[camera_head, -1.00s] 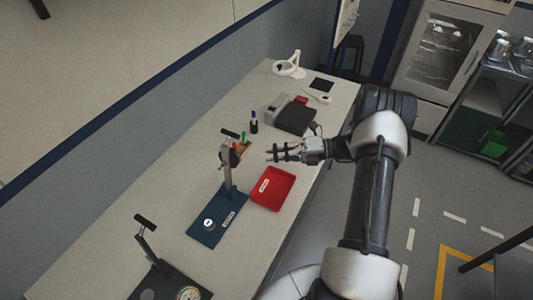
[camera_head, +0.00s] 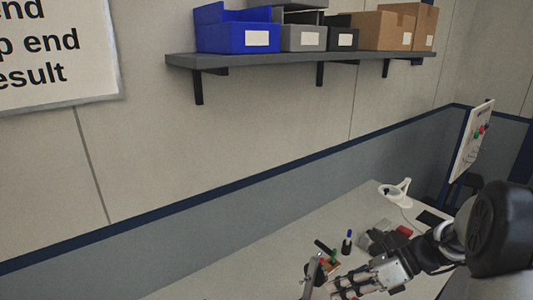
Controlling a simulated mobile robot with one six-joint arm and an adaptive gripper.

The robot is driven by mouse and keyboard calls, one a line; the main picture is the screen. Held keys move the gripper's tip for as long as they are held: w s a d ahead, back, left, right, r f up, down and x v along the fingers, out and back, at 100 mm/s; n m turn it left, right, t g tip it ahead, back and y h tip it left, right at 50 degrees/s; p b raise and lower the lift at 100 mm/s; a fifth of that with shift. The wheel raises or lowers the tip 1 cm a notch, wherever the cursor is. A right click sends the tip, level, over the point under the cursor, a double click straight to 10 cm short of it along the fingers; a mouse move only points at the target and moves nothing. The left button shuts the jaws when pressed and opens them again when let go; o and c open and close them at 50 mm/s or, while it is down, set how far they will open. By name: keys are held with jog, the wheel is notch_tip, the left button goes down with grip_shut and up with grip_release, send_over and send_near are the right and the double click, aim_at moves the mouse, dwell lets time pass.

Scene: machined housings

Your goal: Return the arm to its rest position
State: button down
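My gripper (camera_head: 346,289) shows at the bottom edge, right of centre, over the workbench (camera_head: 262,262). Its fingers look spread apart, with nothing seen between them. My arm comes in from the right edge and reaches left over the bench. The gripper is just right of the upright post (camera_head: 312,277) of a bench stand, apart from it as far as I can tell. The lower part of the stand is out of view.
A dark bottle with a blue top (camera_head: 347,243) stands behind the gripper. A grey device (camera_head: 381,241) and a white magnifier lamp (camera_head: 395,191) are farther back. A wall shelf (camera_head: 290,59) holds blue, grey and cardboard boxes. A whiteboard (camera_head: 471,140) hangs at right.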

jog(key=s+a+f+n+t+h+b, duration=0.1)
jog(key=s+n+h+b, duration=0.4)
jog(key=s+n, duration=0.5)
jog(key=s+a+n+t+h+b, duration=0.2)
jog(key=s+n+h+b, duration=0.3)
jog(key=s+n, duration=0.5)
jog(key=n+t+h, duration=0.1)
jog(key=n, duration=0.4)
jog(key=shift+s+f+n+b, duration=0.3)
jog(key=shift+s+f+b, duration=0.05)
